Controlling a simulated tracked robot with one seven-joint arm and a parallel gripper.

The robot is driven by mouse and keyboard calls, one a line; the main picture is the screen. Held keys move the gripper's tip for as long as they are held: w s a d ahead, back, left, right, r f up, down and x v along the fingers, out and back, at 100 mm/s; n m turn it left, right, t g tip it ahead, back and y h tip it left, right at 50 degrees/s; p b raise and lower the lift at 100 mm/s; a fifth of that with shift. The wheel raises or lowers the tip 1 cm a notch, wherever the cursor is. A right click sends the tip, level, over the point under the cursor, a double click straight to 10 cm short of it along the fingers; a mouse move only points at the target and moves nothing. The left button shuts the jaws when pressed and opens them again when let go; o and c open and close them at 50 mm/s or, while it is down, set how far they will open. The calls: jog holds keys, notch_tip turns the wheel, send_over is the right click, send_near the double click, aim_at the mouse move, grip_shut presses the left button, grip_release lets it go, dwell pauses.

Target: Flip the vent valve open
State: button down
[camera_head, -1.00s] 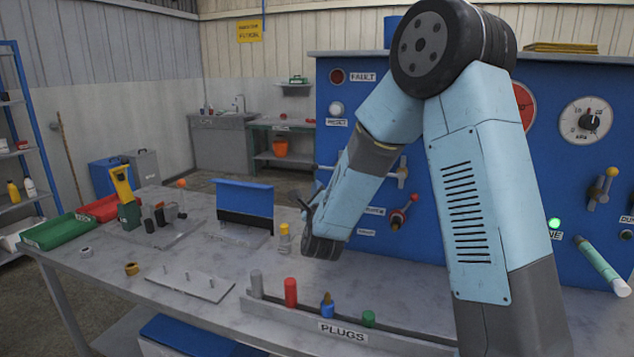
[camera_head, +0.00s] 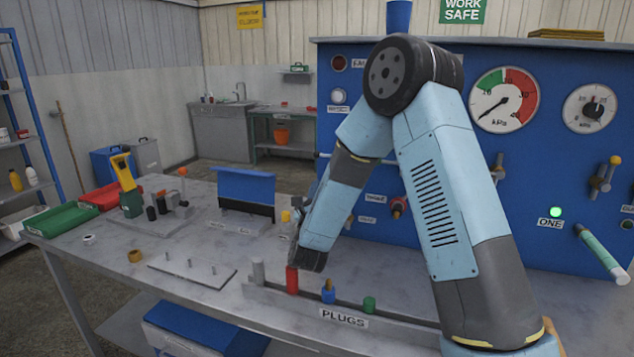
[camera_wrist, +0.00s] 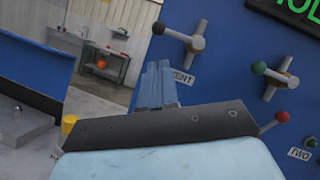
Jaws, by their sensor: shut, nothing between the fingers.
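In the wrist view, the vent valve (camera_wrist: 185,38) is on the blue panel, with a grey lever ending in a black knob (camera_wrist: 158,28). In the head view, my gripper (camera_head: 299,204) is small and partly hidden by my wrist, above the bench. I cannot make out the vent valve there; my arm covers part of the panel.
The blue panel (camera_head: 560,240) stands behind my arm. Beside the vent valve is a valve with a green knob (camera_wrist: 259,68); a red knob (camera_wrist: 282,117) is lower right. A red plug (camera_head: 292,280) and other plugs stand in the rack on the bench, close below my wrist.

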aim_at(327, 155)
jog(key=x, duration=0.9)
jog(key=shift+w+d, duration=0.15)
jog(key=shift+r+m+h, duration=0.1)
jog(key=shift+m+h, duration=0.3)
